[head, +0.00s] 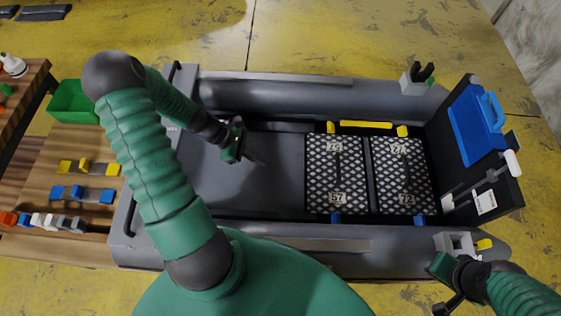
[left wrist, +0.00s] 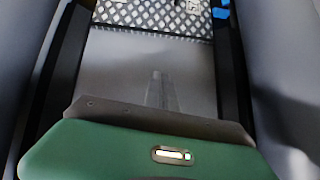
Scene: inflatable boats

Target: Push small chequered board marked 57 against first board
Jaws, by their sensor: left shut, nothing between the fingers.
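The small chequered board marked 57 (head: 333,175) lies flat on the grey boat's floor. A second chequered board, marked 72 (head: 403,178), lies to its right, with a narrow dark gap between them. My left gripper (head: 258,161) is shut and empty over the bare floor, left of board 57 and apart from it. In the left wrist view, its fingers (left wrist: 158,92) point toward the near edge of the chequered board (left wrist: 155,18). My right gripper (head: 447,285) is by the boat's lower right side; its fingers are unclear.
The boat's grey side tubes (head: 310,95) border the floor. A yellow bar (head: 366,125) lies along the boards' far edge. Blue pieces sit at their near edge. A dark panel with a blue case (head: 478,125) stands at right. A wooden table (head: 70,170) with coloured blocks is at left.

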